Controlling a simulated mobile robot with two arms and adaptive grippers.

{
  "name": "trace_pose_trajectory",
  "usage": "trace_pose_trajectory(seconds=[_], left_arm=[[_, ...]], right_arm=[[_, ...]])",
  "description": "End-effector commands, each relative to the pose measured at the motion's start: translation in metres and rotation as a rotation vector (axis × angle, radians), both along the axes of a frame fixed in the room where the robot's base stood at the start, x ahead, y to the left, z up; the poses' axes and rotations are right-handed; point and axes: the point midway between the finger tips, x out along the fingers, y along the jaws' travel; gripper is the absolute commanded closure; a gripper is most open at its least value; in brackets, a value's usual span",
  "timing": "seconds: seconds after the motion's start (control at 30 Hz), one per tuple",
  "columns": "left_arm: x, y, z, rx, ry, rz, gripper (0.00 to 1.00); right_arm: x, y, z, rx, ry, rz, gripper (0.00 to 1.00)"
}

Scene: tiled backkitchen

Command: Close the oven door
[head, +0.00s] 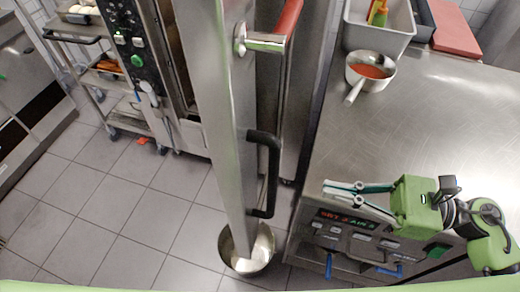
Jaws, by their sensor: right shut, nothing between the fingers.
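The oven door (215,90) is a tall steel panel standing open in the middle of the head view, seen nearly edge-on. It has a black handle (268,175) on its right face and a red-gripped bar (288,20) higher up. The oven (130,45), with a dark control panel and a green button, stands behind and to the left. My right gripper (325,187) is shut and empty, its fingers pointing left over the counter's front edge, to the right of the door and apart from it. My left gripper is out of view.
A steel counter (440,110) on the right holds a saucepan of red sauce (371,70), a grey bin (378,35) and a red board (452,28). A metal bowl (265,262) shows by the door's lower end. A trolley (85,50) stands far left.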

Motion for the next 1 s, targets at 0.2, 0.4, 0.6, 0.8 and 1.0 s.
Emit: trace_pose_trajectory(seconds=[0.2,0.4,0.6,0.8,1.0], left_arm=[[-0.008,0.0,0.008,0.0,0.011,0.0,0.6],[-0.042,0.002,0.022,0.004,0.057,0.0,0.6],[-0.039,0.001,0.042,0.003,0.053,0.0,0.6],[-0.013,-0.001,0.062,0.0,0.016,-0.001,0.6],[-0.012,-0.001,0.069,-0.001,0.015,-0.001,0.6]], right_arm=[[0.003,0.014,0.003,0.0,-0.002,0.003,1.0],[0.012,0.047,0.006,0.002,-0.003,0.003,1.0],[0.022,0.085,0.007,0.005,0.0,0.002,1.0],[0.03,0.118,0.005,0.003,0.0,0.002,1.0],[0.034,0.133,0.002,0.001,0.0,0.001,1.0]])
